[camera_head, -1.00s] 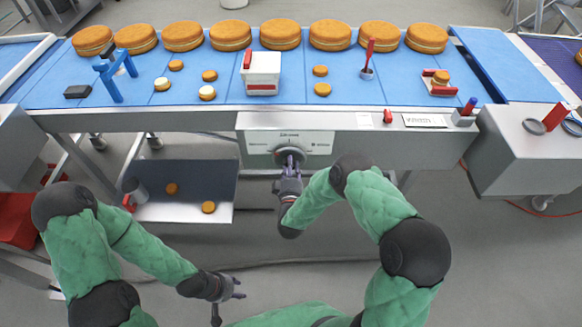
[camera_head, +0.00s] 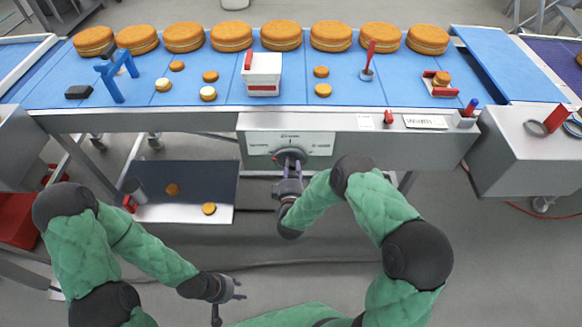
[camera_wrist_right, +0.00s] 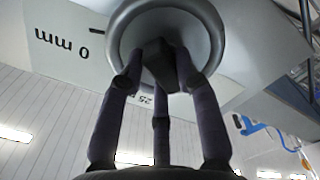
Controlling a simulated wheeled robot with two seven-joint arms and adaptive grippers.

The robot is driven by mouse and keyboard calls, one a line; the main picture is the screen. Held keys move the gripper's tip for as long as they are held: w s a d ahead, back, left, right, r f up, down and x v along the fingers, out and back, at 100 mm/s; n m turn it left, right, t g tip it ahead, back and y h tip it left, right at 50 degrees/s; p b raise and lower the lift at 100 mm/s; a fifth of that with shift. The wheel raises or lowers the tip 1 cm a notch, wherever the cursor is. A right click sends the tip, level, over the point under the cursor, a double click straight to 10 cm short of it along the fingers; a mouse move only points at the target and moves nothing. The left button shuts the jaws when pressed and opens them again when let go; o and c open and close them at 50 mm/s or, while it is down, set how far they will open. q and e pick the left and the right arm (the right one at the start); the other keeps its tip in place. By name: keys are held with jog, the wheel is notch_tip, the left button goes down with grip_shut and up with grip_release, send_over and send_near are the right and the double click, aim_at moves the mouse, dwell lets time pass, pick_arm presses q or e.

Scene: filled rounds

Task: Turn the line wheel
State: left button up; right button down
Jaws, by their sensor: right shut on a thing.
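The line wheel (camera_head: 289,153) is a grey round knob on a white label plate (camera_head: 258,145) on the front of the conveyor. In the right wrist view the wheel (camera_wrist_right: 122,32) shows as a grey ring with a dark grip piece across its middle. My right gripper (camera_head: 290,168) is shut on the wheel; in the right wrist view its fingers (camera_wrist_right: 162,70) close around the grip piece. My left gripper (camera_head: 238,289) hangs low in front of the conveyor, away from everything. Its fingers look spread and empty.
The blue conveyor belt (camera_head: 200,92) holds a row of large filled rounds (camera_head: 281,35), small rounds (camera_head: 210,76), a white box with a red part (camera_head: 263,75) and a blue arch (camera_head: 110,80). Floor space is free.

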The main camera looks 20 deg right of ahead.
jog(key=shift+f, duration=0.1)
jog(key=c, duration=0.9)
grip_release()
jog(key=v, duration=1.2)
